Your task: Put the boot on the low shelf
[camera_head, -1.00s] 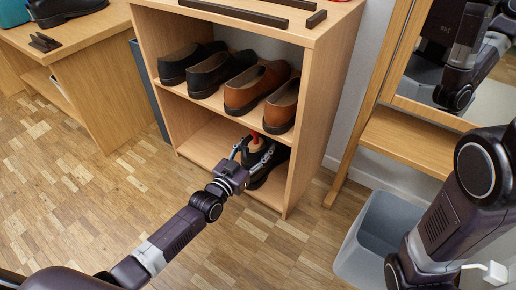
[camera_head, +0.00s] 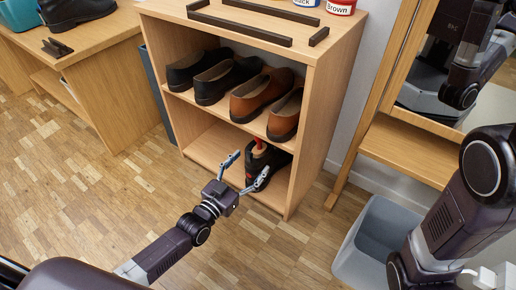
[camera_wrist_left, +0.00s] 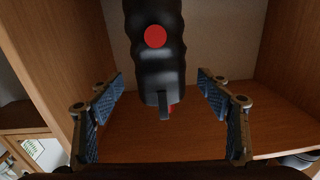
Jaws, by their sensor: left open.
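The black boot (camera_head: 267,160) stands on the low shelf (camera_head: 207,151) of the wooden shoe rack, towards its right side. Something tan and red shows at its top. My left gripper (camera_head: 248,168) is just in front of the boot, its fingers spread apart with nothing between the tips; part of the boot is hidden behind a finger. In the left wrist view, a dark shape with a red spot, probably the boot (camera_wrist_left: 150,85), lies beyond and between the two open fingers, apart from both. My right gripper is out of view.
Black and brown shoes (camera_head: 250,94) fill the shelf above. Dark bars and tins (camera_head: 340,6) are on the rack top. A wooden bench (camera_head: 110,85) stands left, a grey bin (camera_head: 375,240) right, near a mirror frame (camera_head: 385,70). The floor in front is clear.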

